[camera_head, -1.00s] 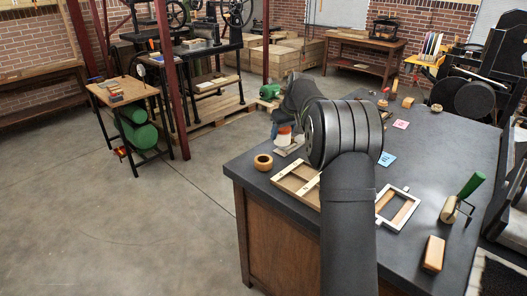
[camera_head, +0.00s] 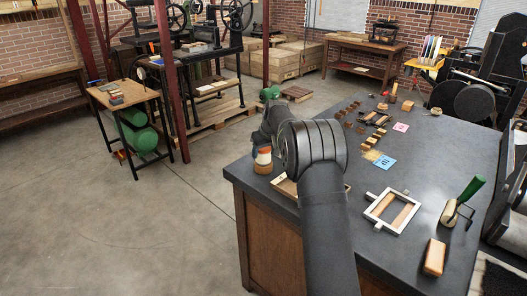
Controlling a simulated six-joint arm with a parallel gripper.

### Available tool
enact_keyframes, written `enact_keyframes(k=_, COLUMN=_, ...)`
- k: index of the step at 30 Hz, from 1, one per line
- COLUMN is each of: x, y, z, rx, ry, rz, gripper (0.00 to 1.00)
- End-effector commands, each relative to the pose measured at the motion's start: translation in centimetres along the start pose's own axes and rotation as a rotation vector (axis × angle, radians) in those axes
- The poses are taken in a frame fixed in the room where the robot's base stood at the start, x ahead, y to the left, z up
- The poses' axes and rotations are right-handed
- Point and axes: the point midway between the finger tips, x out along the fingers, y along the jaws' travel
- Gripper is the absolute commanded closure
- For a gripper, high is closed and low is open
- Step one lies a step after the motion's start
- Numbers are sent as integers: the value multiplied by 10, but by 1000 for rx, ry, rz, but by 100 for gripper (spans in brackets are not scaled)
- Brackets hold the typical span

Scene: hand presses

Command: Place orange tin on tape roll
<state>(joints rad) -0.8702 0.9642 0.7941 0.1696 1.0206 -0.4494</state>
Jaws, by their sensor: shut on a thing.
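The orange tin (camera_head: 264,159) is small and sits directly above the tan tape roll (camera_head: 262,169) near the left edge of the dark worktop. It looks upright and lined up with the roll. Whether its base touches the roll is too small to tell. My gripper (camera_head: 264,153) points down from the dark wrist and is shut on the tin. The fingers are small and partly hidden. Most of the roll's top is covered by the tin.
My arm covers part of a wooden frame (camera_head: 284,187) beside the roll. A white-edged frame (camera_head: 392,212), a green-handled roller (camera_head: 459,203) and a wooden block (camera_head: 434,257) lie to the right. Several small blocks and a blue card (camera_head: 386,162) are further back.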

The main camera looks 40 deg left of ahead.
Motion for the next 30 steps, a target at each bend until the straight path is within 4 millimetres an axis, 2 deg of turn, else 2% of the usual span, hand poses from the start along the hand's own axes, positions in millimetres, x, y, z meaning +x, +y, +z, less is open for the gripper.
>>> enact_keyframes(k=5, x=3, y=0, z=1, rx=0, ry=0, rz=0, gripper=75)
enact_keyframes(k=6, x=3, y=0, z=2, rx=0, ry=-1, rz=0, gripper=40)
enact_keyframes(k=9, x=3, y=0, z=1, rx=0, ry=-1, rz=0, gripper=24)
enact_keyframes(k=20, x=-4, y=0, z=-1, rx=0, ry=1, rz=1, gripper=24)
enact_keyframes(k=23, x=-17, y=0, z=-1, rx=0, ry=2, rz=1, gripper=24)
enact_keyframes(k=30, x=-70, y=0, z=-1, rx=0, ry=3, rz=2, gripper=24)
